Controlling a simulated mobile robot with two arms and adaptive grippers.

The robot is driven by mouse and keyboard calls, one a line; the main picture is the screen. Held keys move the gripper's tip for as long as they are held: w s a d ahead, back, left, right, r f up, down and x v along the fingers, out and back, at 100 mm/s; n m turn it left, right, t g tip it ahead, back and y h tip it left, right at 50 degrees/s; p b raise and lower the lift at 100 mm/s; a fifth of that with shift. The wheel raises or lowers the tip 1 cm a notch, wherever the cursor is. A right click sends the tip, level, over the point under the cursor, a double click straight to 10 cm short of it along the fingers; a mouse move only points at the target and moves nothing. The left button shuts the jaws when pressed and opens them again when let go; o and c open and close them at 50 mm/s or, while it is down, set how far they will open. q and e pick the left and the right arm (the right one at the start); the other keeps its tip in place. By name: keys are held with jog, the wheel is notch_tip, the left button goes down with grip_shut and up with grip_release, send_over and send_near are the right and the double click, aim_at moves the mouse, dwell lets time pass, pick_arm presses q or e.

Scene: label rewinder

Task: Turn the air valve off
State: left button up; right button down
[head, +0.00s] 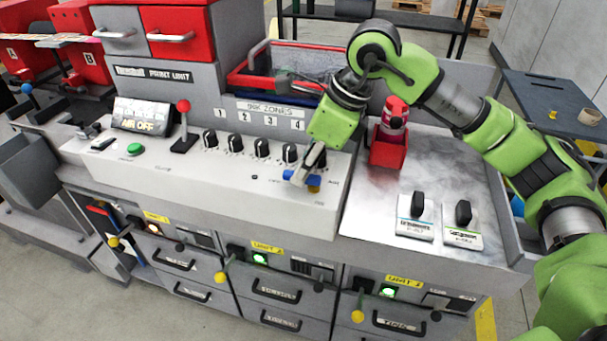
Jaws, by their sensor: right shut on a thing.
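The air valve, with a blue handle (314,181) and a brass-coloured body, sits at the right end of the light grey console panel. My right gripper (303,176) reaches down over it from the upper right and is shut on the blue handle. The gripper hides part of the handle, so its exact angle is hard to tell. A tilted display (145,116) at the panel's left reads "AIR OFF". My left gripper is not in view.
A row of black knobs (261,147) stands close left of the valve. A red holder (387,150) with a red-and-white bottle stands to its right. Two black switches (417,206) sit on the metal top.

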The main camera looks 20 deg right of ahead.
jog(key=shift+r, duration=0.1)
dwell(0.4)
jog(key=c, duration=2)
grip_release()
jog(key=v, duration=1.2)
jog(key=shift+d, duration=0.1)
